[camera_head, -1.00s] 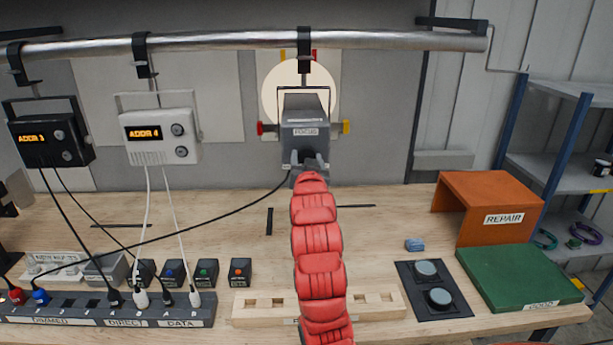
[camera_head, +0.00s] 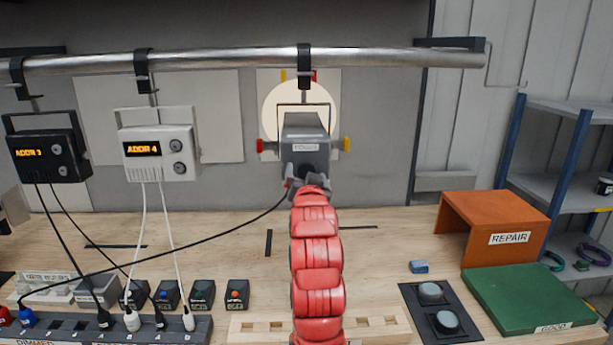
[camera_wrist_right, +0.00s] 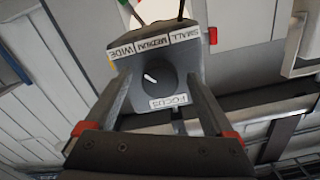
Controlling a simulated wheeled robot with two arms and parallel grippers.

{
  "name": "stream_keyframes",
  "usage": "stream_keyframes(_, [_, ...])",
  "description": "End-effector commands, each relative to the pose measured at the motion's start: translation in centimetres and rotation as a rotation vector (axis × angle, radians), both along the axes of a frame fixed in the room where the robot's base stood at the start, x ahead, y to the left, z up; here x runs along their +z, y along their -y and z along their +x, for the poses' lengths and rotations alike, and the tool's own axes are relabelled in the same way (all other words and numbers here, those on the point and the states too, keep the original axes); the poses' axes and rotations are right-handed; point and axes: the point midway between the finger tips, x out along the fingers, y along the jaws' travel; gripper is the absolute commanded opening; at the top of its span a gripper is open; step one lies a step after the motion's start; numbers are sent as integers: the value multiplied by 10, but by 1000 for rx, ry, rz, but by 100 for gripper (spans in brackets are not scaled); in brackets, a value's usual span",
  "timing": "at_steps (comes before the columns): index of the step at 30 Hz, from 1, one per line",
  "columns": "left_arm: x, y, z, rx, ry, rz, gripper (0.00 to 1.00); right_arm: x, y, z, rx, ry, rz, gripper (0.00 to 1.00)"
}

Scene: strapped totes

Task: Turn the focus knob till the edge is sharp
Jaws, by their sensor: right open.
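A grey lamp (camera_head: 305,140) hangs from the metal pipe by a black clamp, with a FOCUS label on its near side. In the right wrist view the black focus knob (camera_wrist_right: 158,81) shows with a white pointer mark, between a FOCUS label and a SMALL, MEDIUM, WIDE strip. A pale round light spot (camera_head: 277,105) lies on the white panel behind the lamp; its edge is partly hidden by the lamp. My right gripper (camera_head: 308,180) is at the lamp's lower near side. Its fingers (camera_wrist_right: 160,100) stand open on either side of the knob, apart from it. My left gripper is out of view.
Two hanging units, a black one (camera_head: 48,155) and a white one (camera_head: 158,153), trail cables to a socket strip (camera_head: 90,330). A black cable runs from the lamp across the bench. An orange REPAIR stand (camera_head: 490,215) and green GOOD board (camera_head: 530,300) are at right.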

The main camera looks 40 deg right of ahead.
Motion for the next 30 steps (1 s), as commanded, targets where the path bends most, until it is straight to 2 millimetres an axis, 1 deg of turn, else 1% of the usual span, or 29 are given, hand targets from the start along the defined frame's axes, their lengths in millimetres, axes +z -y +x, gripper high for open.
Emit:
stream_keyframes(4, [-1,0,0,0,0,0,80,0,-1,-2,1,1,-1,88])
stream_keyframes(7, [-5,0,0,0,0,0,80,0,-6,-9,0,6,-2,88])
stream_keyframes(11, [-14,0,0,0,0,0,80,-2,-17,-27,2,6,-4,88])
stream_keyframes(14, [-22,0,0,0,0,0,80,-2,-30,-47,2,8,-3,88])
stream_keyframes(18, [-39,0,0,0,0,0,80,-4,-48,-77,2,8,-3,88])
stream_keyframes(21, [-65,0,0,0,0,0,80,-8,-49,-79,-5,6,-5,88])
stream_keyframes(30, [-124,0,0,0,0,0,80,-8,-59,-96,-1,9,-3,88])
